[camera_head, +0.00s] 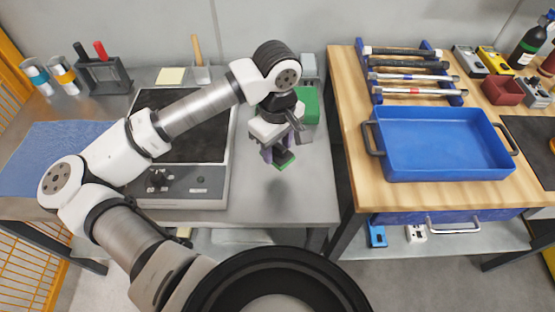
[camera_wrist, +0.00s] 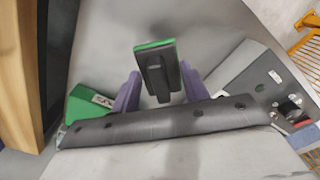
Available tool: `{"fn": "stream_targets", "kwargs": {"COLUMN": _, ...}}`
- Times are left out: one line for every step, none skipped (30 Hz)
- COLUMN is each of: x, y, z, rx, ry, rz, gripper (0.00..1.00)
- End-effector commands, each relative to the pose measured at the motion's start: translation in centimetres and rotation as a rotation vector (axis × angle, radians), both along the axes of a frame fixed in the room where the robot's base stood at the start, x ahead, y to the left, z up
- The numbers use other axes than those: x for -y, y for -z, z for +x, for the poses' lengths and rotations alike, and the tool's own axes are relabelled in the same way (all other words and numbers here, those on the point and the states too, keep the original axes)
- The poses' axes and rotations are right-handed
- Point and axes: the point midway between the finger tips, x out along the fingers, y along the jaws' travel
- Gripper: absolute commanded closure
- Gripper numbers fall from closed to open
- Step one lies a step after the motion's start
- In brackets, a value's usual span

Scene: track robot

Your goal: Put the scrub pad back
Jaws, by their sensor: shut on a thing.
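The scrub pad (camera_head: 285,163) is a small green pad with a black handle. My gripper (camera_head: 277,152) is shut on it and holds it above the grey counter, to the right of the hot plate. In the wrist view, the pad (camera_wrist: 155,45) is at the top centre, and its black handle is between the purple fingers of my gripper (camera_wrist: 160,88). A green box (camera_head: 309,106) stands on the counter behind and to the right of my gripper. It also shows at the left of the wrist view (camera_wrist: 90,105), with a small label; its inside is not clear.
The hot plate (camera_head: 180,192) with a dark top stands left of my gripper. The wooden table (camera_head: 347,90) at right bears a blue tray (camera_head: 440,172) and a blue rack of hammers (camera_head: 368,82). A small grey item (camera_head: 309,64) stands behind the green box. The counter's front right is clear.

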Motion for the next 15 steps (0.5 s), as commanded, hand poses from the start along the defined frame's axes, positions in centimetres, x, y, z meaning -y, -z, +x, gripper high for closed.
{"fn": "stream_targets", "kwargs": {"x": 0.0, "y": 0.9, "z": -0.1, "rx": -0.002, "ry": 0.0, "rz": -0.002, "gripper": 0.77}}
{"fn": "stream_targets", "kwargs": {"x": 0.0, "y": 1.4, "z": -0.1, "rx": -0.004, "ry": 0.0, "rz": -0.002, "gripper": 0.77}}
{"fn": "stream_targets", "kwargs": {"x": 0.0, "y": 1.9, "z": 0.0, "rx": -0.001, "ry": -0.001, "rz": -0.001, "gripper": 0.77}}
{"fn": "stream_targets", "kwargs": {"x": 0.0, "y": 2.2, "z": 0.0, "rx": -0.002, "ry": 0.0, "rz": -0.001, "gripper": 0.77}}
{"fn": "stream_targets", "kwargs": {"x": 0.0, "y": 2.5, "z": 0.0, "rx": -0.001, "ry": 0.0, "rz": -0.001, "gripper": 0.77}}
{"fn": "stream_targets", "kwargs": {"x": 0.0, "y": 2.8, "z": 0.0, "rx": 0.0, "ry": 0.0, "rz": -0.001, "gripper": 0.77}}
{"fn": "stream_targets", "kwargs": {"x": 0.0, "y": 2.9, "z": 0.0, "rx": 0.0, "ry": 0.0, "rz": -0.001, "gripper": 0.77}}
{"fn": "stream_targets", "kwargs": {"x": 0.0, "y": 3.2, "z": 0.0, "rx": -0.001, "ry": 0.0, "rz": -0.001, "gripper": 0.77}}
{"fn": "stream_targets", "kwargs": {"x": 0.0, "y": 3.7, "z": 0.0, "rx": -0.001, "ry": 0.0, "rz": -0.001, "gripper": 0.77}}
{"fn": "stream_targets", "kwargs": {"x": 0.1, "y": 4.1, "z": -0.1, "rx": -0.002, "ry": 0.0, "rz": -0.002, "gripper": 0.77}}
{"fn": "stream_targets", "kwargs": {"x": 0.0, "y": 4.5, "z": 0.0, "rx": -0.002, "ry": -0.001, "rz": -0.002, "gripper": 0.77}}
{"fn": "stream_targets", "kwargs": {"x": 0.0, "y": 5.2, "z": 0.0, "rx": -0.004, "ry": -0.002, "rz": -0.002, "gripper": 0.77}}
{"fn": "stream_targets", "kwargs": {"x": 0.0, "y": 5.6, "z": 0.0, "rx": -0.002, "ry": -0.002, "rz": -0.002, "gripper": 0.77}}
{"fn": "stream_targets", "kwargs": {"x": 0.0, "y": 5.9, "z": 0.0, "rx": -0.003, "ry": -0.001, "rz": -0.001, "gripper": 0.77}}
{"fn": "stream_targets", "kwargs": {"x": 0.0, "y": 6.3, "z": 0.0, "rx": -0.002, "ry": -0.001, "rz": -0.001, "gripper": 0.77}}
